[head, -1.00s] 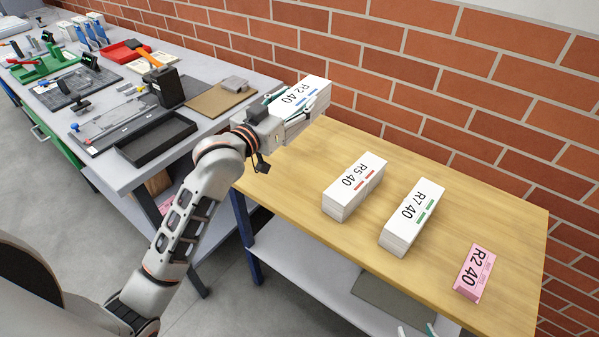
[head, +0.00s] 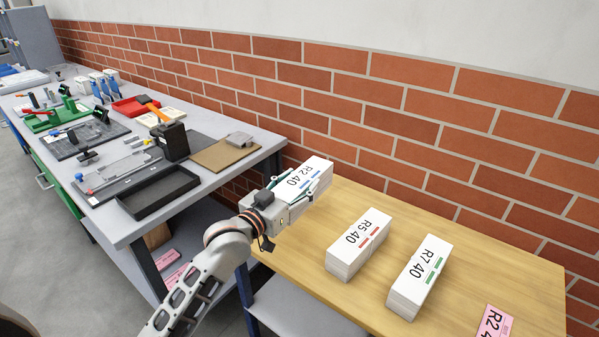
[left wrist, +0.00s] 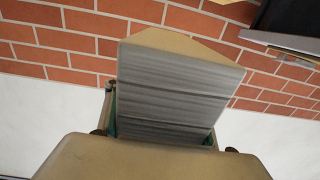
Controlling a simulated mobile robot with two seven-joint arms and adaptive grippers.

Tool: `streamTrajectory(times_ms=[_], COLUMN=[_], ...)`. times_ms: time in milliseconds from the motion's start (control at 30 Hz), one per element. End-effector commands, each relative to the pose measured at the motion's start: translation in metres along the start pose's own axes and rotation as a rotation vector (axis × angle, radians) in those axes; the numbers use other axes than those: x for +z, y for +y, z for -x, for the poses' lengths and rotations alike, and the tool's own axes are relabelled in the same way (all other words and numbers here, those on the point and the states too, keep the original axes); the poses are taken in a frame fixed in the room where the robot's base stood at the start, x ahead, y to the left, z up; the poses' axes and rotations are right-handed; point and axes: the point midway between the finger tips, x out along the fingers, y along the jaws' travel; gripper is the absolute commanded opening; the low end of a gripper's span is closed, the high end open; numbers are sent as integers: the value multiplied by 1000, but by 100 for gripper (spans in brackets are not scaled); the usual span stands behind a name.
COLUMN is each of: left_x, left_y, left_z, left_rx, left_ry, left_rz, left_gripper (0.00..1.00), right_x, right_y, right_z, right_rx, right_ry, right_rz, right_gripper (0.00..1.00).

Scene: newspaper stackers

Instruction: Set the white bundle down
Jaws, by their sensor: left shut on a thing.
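The white bundle (head: 309,171), marked R2 40, is over the far left corner of the wooden table (head: 420,218). My left gripper (head: 293,187) is shut on it, with a finger along each side. In the left wrist view the bundle (left wrist: 175,88) shows its layered sheet edges between the green-lined fingers. I cannot tell whether its underside touches the tabletop. My right gripper is not in view.
White bundles R5 40 (head: 352,248) and R7 40 (head: 415,281) stand on the table to the right, with a pink R2 40 bundle (head: 494,322) at the front. A brick wall (head: 400,130) runs behind. A grey bench (head: 215,172) with tools stands left.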

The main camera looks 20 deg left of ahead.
Motion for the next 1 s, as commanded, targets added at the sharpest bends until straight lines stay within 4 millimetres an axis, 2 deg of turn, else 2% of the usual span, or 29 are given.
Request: streamTrajectory(times_ms=[100, 300, 567, 800, 1000], left_x=[25, 56, 71, 98, 104], left_y=[0, -1, 0, -1, -1], left_z=[0, 0, -1, -1, -1], left_rx=[0, -1, 0, -1, 0], left_ry=[4, 7, 8, 7, 10], left_rz=[1, 0, 0, 0, 0], left_gripper=[0, 0, 0, 0, 0], right_x=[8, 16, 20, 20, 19], right_y=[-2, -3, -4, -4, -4], right_z=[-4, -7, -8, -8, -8], right_rx=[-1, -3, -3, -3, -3], right_ry=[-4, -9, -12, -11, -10], right_rz=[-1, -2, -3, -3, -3], right_gripper=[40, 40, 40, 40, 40])
